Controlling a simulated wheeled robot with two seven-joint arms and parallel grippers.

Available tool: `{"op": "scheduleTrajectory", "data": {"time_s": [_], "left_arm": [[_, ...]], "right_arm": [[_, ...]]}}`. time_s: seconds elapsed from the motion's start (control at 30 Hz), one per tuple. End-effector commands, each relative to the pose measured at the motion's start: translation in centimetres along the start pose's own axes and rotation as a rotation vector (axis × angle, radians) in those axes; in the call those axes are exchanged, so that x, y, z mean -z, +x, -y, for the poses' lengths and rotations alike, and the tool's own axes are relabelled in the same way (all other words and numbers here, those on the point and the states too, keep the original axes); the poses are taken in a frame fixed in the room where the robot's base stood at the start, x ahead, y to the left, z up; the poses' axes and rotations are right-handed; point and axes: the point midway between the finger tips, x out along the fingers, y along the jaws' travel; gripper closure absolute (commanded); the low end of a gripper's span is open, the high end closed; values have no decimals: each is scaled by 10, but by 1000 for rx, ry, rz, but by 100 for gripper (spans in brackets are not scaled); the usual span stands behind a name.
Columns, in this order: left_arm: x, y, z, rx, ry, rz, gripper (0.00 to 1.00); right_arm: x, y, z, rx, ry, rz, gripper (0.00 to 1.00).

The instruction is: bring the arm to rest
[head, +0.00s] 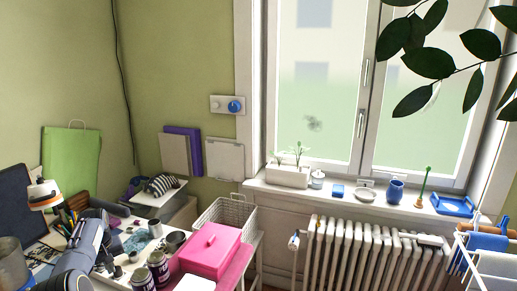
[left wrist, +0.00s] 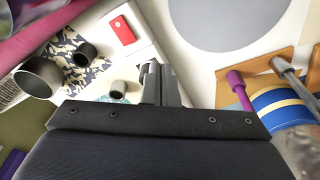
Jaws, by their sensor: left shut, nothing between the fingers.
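My left arm comes in at the lower left of the head view, over the cluttered table, with my left gripper (head: 108,262) low above the small things there. In the left wrist view the fingers of the left gripper (left wrist: 158,84) are together, with nothing between them. Dark cups and a light tabletop show beyond them. My right gripper is in neither view.
A pink box (head: 208,250), a wire basket (head: 238,212) and several cans stand close to the left arm. A white lamp-like item (head: 43,193) is to its left. A radiator (head: 370,255) stands under the window. A red item (left wrist: 122,30) shows near the fingers.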

Motion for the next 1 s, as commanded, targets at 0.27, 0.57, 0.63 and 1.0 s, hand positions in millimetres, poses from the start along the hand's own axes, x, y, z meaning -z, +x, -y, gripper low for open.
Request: {"op": "scheduleTrajectory", "data": {"time_s": [0.27,0.57,0.63,1.0], "left_arm": [[-15,-67,-13,-63,56,-21,100],[-90,-183,-25,-192,172,-56,100],[-124,-212,-25,-233,212,-67,100],[-350,-274,2,-434,412,-127,100]], "right_arm": [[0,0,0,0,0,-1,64],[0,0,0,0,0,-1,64],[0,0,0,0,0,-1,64],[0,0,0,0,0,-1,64]]}}
